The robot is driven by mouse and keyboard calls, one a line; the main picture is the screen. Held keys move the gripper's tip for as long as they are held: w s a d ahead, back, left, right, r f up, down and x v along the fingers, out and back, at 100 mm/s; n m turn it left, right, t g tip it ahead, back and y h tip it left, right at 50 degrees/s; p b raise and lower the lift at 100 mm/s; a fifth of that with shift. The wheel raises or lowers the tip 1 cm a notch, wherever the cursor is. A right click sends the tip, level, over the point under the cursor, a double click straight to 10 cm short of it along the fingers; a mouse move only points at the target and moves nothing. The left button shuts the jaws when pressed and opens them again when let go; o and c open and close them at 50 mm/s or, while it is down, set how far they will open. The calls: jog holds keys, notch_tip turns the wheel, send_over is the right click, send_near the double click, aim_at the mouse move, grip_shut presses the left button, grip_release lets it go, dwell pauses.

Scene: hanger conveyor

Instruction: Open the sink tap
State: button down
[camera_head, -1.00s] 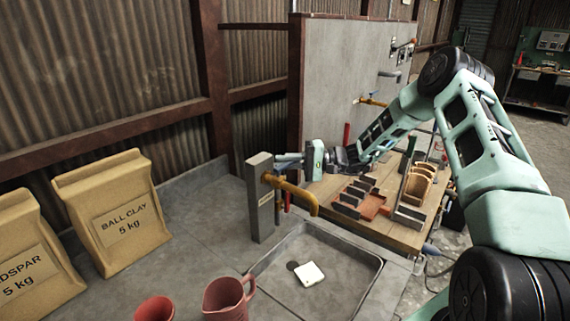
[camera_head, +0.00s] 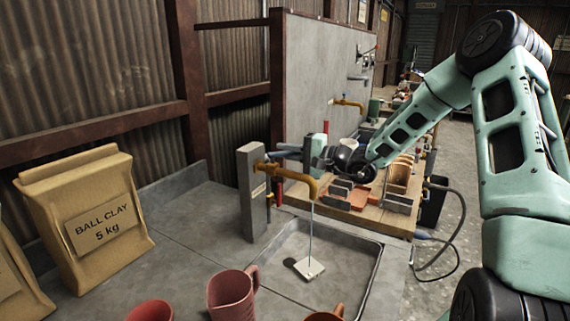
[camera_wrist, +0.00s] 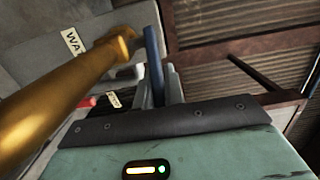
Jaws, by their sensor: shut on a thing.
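The brass sink tap (camera_head: 302,178) comes out of a grey post (camera_head: 252,195) and curves down over the sink (camera_head: 367,285). A thin pale stream of water (camera_head: 311,235) falls from its spout. My gripper (camera_head: 306,151) is just behind the tap pipe. In the wrist view, my gripper (camera_wrist: 163,88) is shut on the tap's blue lever (camera_wrist: 153,55), beside the brass pipe (camera_wrist: 65,85). The fingertips partly hide the lever.
A white block (camera_head: 310,269) lies in the sink under the stream. Pink mugs (camera_head: 232,295) stand in front, and a ball clay bag (camera_head: 85,220) stands left. A wooden bench (camera_head: 400,213) with racks is behind the sink. A second brass tap (camera_head: 348,102) is on the wall.

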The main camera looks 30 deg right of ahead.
jog(key=shift+s+f+m+t+h+b, duration=0.2)
jog(key=shift+s+m+t+h+b, duration=0.15)
jog(key=shift+h+b, duration=0.2)
jog(key=shift+w+r, duration=0.1)
jog(key=c, duration=1.5)
grip_release()
jog(key=shift+r, duration=0.1)
jog(key=b+v, duration=0.3)
jog(key=v, duration=1.4)
jog(key=shift+d, duration=0.15)
